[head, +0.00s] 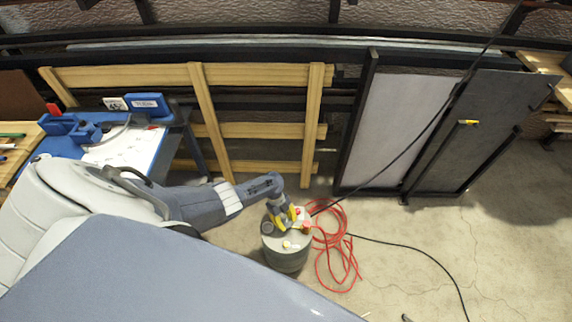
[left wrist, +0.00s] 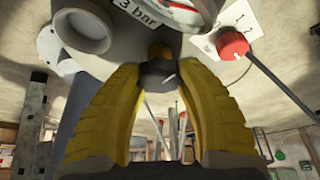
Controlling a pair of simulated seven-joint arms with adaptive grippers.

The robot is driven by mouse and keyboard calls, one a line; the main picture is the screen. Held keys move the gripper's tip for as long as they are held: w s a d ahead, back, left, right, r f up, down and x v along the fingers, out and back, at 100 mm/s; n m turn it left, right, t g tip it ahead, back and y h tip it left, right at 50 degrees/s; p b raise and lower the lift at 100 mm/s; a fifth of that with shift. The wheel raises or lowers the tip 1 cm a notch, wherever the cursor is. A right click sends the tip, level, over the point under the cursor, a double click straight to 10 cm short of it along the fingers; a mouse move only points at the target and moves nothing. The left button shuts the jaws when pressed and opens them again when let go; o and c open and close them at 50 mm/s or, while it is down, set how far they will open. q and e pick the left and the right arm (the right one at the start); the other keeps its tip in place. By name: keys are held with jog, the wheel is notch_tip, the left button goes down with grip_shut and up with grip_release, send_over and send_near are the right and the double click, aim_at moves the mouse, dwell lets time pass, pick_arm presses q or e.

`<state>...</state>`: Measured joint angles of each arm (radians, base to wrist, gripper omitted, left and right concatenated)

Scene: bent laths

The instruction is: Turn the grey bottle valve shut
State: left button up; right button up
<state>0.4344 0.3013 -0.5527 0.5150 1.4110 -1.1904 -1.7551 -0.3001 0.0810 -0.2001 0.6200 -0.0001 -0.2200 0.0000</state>
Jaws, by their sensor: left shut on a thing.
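The grey-green bottle (head: 286,257) stands upright on the floor in the head view, and my left gripper (head: 288,222) is at its top. In the left wrist view the yellow fingers of my left gripper (left wrist: 158,85) close from both sides on a small dark grey valve piece (left wrist: 158,72). The fingers hide its sides, and I cannot tell how far it is turned. A round grey cap (left wrist: 88,30) and a gauge (left wrist: 185,12) marked in bar are just beyond the fingers. My right gripper is not in view.
A red knob (left wrist: 233,44) with a numbered white plate is right of the fingers. A red hose (head: 338,250) lies coiled beside the bottle, with a black cable near it. A wooden rack (head: 205,110) and leaning panels stand behind. The floor at right is mostly clear.

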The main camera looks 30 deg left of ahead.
pick_arm(q)
jog(key=shift+d, duration=0.1)
dwell(0.3)
jog(key=o, duration=1.3)
jog(key=shift+v, duration=6)
jog(key=shift+f, duration=0.1)
